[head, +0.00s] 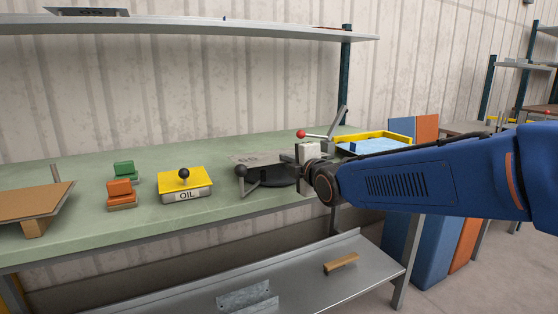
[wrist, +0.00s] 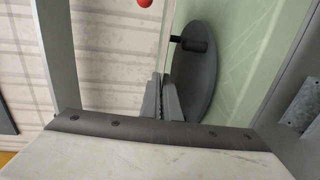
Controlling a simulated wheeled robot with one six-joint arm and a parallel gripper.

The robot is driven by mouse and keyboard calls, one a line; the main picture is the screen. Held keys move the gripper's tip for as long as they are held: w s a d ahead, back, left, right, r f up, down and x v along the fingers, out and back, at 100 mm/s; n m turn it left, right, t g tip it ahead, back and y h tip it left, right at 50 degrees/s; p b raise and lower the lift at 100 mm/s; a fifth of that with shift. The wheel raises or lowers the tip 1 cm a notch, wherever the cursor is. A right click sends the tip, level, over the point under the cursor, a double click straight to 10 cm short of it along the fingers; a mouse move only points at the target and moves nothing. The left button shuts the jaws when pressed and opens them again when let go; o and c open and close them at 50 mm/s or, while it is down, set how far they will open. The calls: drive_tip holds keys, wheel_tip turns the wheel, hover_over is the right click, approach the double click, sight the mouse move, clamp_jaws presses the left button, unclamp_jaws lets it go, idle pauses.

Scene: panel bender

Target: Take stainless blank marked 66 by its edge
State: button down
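A thin grey metal blank (head: 258,158) with faint dark marks, too blurred to read surely, shows behind the dark round disc in the head view. Its right end meets the pale block at my gripper (head: 309,153). In the wrist view my gripper's two grey jaws (wrist: 161,80) lie close together, side by side, beside the dark disc (wrist: 205,85). No blank face shows between them, and I cannot tell whether a thin edge is there. Another plate with dark digits (head: 88,12) lies on the upper shelf.
Left of the disc stand a yellow-topped OIL box (head: 185,182) with a black knob, orange and green blocks (head: 121,191), and a brown board (head: 32,201). A red-ball lever (head: 301,134) is close behind my gripper. A blue tray with yellow rim (head: 372,140) is to the right.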

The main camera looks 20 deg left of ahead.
drive_tip(key=r+v, duration=0.1)
drive_tip(key=v, duration=0.5)
drive_tip(key=shift+s+d, duration=0.2)
drive_tip(key=shift+s, duration=0.05)
idle(0.4)
drive_tip(key=shift+r, duration=0.1)
